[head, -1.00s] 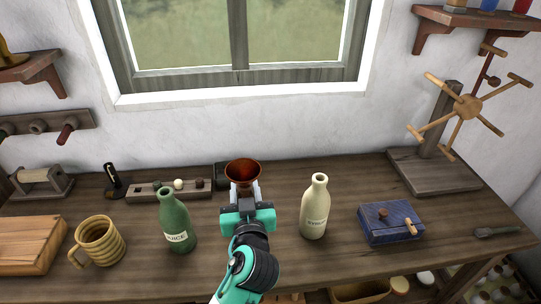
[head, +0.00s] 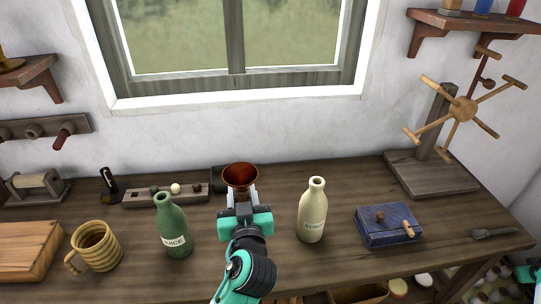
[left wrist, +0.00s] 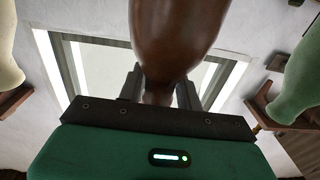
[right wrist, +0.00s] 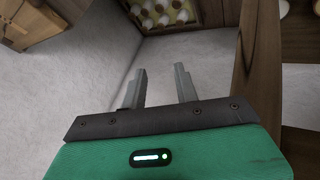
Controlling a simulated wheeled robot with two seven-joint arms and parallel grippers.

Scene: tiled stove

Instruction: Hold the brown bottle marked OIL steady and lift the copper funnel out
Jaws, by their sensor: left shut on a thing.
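The copper funnel (head: 240,177) sits mouth up, just above my left gripper (head: 241,196) in the head view. The brown bottle (left wrist: 172,40) is hidden behind my left gripper and arm in the head view. In the left wrist view, which is upside down, its body fills the top middle and its neck lies between the two fingers. My left gripper is shut on the bottle. The OIL mark does not show. My right gripper (right wrist: 160,88) is open and empty, off the table; only a bit of that arm shows at the head view's right edge.
A green JUICE bottle (head: 171,228) stands left of my left gripper, and a cream bottle (head: 312,212) stands right. A mug (head: 96,246), a blue box (head: 389,224) and a wooden reel stand (head: 433,172) are farther out. Bare table lies between the cream bottle and the box.

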